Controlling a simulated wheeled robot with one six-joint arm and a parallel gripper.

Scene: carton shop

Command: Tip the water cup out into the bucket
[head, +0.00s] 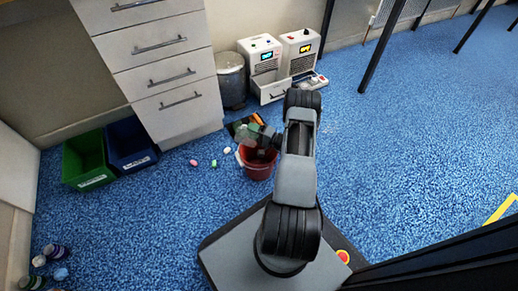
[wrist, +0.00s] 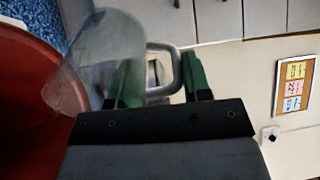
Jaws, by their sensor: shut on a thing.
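The water cup (wrist: 85,65) is clear, with a handle (wrist: 165,70) on its right side in the wrist view. My gripper (wrist: 160,78) has green fingers, one on each side of the handle, and is shut on it. The cup looks tilted, with its lower-left end toward the red bucket (wrist: 25,100). In the head view the bucket (head: 257,171) stands on the floor, and the cup (head: 246,133) is above its upper left part, partly hard to make out. My arm hides part of the bucket's right side. I cannot tell whether water is in the cup.
A drawer cabinet (head: 155,70) stands behind left, beside a green bin (head: 85,160) and a blue bin (head: 130,147). A grey can (head: 231,80) and white machines (head: 262,62) stand behind. Small pink and white pieces (head: 213,163) lie left of the bucket.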

